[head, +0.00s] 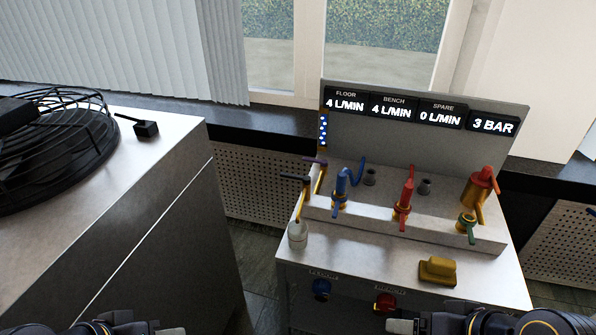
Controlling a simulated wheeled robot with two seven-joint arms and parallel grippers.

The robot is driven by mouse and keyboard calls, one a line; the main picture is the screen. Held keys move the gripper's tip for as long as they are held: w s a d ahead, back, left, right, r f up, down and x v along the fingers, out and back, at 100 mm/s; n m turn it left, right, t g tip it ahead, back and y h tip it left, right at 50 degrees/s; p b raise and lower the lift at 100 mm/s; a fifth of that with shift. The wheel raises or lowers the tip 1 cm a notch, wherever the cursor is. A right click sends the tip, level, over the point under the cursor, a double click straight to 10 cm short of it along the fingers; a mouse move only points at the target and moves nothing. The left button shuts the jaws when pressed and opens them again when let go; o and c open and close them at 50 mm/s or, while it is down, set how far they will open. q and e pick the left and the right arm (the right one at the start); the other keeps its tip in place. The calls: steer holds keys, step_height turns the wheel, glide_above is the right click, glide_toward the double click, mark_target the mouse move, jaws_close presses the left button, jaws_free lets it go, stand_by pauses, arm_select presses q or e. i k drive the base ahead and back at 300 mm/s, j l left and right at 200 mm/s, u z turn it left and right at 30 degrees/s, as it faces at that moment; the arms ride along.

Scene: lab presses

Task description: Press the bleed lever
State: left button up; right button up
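The bench (350,250) carries several coloured valves and fittings. No part is labelled as the bleed lever, so I cannot tell for sure which it is. Dark-handled levers (294,179) stand on brass stems at the bench's left end, above a whitish cup (298,234). A yellow block-like piece (437,270) sits on the front right of the bench top. My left gripper (172,331) shows only its tip at the bottom edge, left of the bench. My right gripper (402,326) is at the bottom edge, before the bench front. Neither visibly touches anything; their finger openings are unclear.
A display panel (420,110) reads 4, 4, 0 L/MIN and 3 BAR. A metal cabinet (150,230) with a black fan stands left.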

mark_target(307, 180)
steer(key=i+u, duration=0.35)
steer(key=i+l+u, duration=0.1)
steer(key=u, duration=0.25)
steer(key=i+l+u, duration=0.35)
steer(key=j, duration=0.1)
